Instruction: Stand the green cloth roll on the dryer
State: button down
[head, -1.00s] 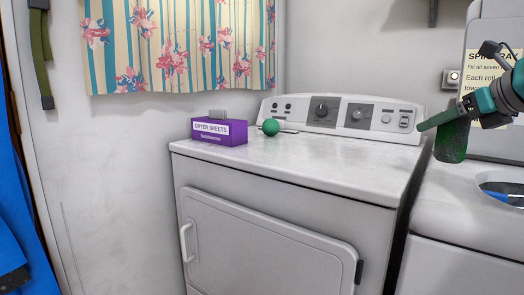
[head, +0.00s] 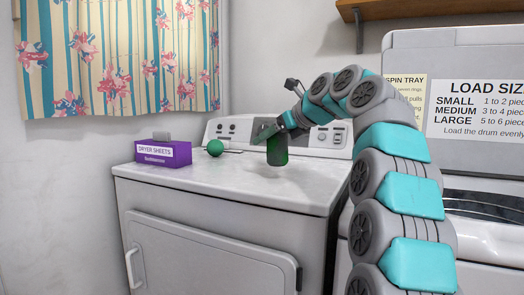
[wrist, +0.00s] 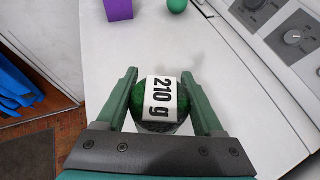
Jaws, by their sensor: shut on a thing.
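The green cloth roll (head: 277,153) is upright over the right part of the dryer's top; I cannot tell whether its base touches the surface.
A purple dryer sheets box (head: 164,154) stands at the dryer's left, with a green ball (head: 215,148) right of it. The top between the ball and the roll is clear. A washer with a "LOAD SIZE" sign (head: 480,108) stands right. A wooden shelf (head: 420,10) hangs above.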

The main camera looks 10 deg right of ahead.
jog(key=shift+w+a+f+p, duration=0.1)
jog(key=shift+w+a, duration=0.15)
jog(key=shift+w, duration=0.35)
jog(key=shift+w+a+f+p, duration=0.1)
jog(key=shift+w+a, duration=0.1)
jog(key=shift+w, duration=0.4)
jog(key=shift+w+a+p, duration=0.1)
jog(key=shift+w+a, duration=0.15)
jog(key=shift+w, duration=0.35)
jog(key=shift+w, duration=0.1)
notch_tip(320, 180, down, 4)
jog(key=b, duration=0.3)
jog(key=shift+r, duration=0.15)
grip_release()
